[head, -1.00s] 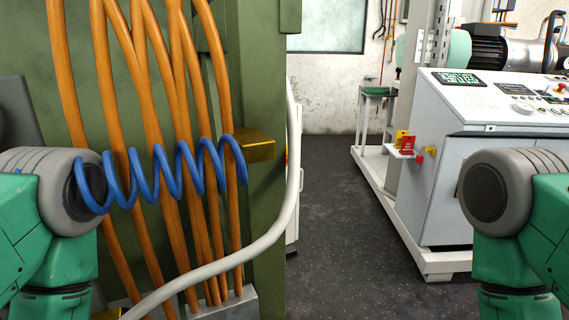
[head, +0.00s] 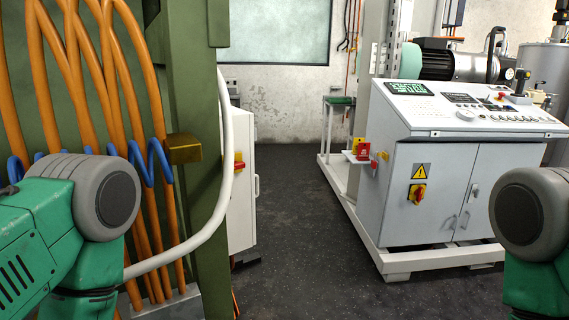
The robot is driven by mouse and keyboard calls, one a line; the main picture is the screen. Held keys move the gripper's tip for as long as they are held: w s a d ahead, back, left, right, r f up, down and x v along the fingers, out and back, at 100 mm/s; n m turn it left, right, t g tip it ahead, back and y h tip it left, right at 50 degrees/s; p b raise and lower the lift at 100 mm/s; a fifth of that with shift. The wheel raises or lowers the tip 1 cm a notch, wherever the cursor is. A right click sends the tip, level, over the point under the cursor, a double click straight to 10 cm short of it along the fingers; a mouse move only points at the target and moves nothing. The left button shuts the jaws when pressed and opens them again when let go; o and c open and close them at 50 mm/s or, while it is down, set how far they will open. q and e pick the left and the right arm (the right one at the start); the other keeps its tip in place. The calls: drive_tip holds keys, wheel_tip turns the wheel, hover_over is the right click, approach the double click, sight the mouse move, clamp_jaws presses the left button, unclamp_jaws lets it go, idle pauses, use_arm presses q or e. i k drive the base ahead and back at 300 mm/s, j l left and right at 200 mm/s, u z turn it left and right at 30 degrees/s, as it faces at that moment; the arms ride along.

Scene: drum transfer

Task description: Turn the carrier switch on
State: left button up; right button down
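A red and yellow rotary switch (head: 417,194) sits on the front door of the white control console, below a yellow warning triangle. Another red and yellow switch (head: 238,162) is on the side of a white cabinet behind the green frame at left. I cannot tell which of them is the carrier switch, nor read their positions. Both are well away from my arms. My left and right arm links show at the lower left and right edges; neither gripper is in view.
The white console (head: 385,200) stands on a white base frame (head: 395,262) at right. A green frame (head: 190,75) with orange hoses (head: 110,120) and a pale curved pipe (head: 224,150) stands close at left. Dark floor (head: 300,210) between them is clear.

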sight(241, 165)
drive_tip(key=i+l+z, duration=0.7)
drive_tip(key=i+j, duration=0.1)
